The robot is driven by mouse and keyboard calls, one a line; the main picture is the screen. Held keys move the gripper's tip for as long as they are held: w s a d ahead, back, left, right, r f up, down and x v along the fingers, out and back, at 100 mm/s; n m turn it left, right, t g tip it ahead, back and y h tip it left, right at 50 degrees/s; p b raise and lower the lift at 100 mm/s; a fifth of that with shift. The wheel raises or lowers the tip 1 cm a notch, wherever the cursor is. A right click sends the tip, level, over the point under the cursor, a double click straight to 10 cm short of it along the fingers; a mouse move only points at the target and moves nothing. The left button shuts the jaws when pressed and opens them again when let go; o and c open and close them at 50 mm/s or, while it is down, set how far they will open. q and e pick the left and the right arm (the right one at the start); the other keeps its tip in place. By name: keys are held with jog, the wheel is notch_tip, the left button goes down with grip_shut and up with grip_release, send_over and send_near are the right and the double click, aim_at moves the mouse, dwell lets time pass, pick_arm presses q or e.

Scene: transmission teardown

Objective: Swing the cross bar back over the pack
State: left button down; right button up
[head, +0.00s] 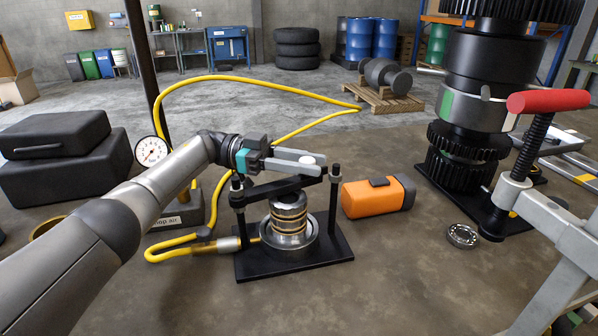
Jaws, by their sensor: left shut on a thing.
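The black cross bar (275,188) spans the two posts of a small press stand (255,267), above the pack (288,214). The pack is a stack of brass and steel rings in a round metal dish, standing upright. My left gripper (308,162) reaches in from the left and is shut at a pale round knob (317,159) at the bar's right part. The fingers hide part of the knob and bar, so the exact contact is not clear. The bar's left end is by the left post (237,196). My right gripper is not in view.
A yellow air hose (190,236) loops behind and left of the stand. An orange case (375,196) and a bearing (462,236) lie to the right. A black gear stack (490,85) and a red-handled screw clamp (548,101) stand further right. The floor in front is clear.

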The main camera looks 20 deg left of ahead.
pick_arm(q)
jog(key=shift+s+d+f+m+g+b, duration=0.1)
jog(key=shift+s+d+m+g+b, duration=0.45)
jog(key=shift+g, duration=0.35)
jog(key=c, duration=0.5)
grip_release()
notch_tip(320, 180, up, 20)
jog(key=p, duration=0.3)
jog(key=shift+p, duration=0.4)
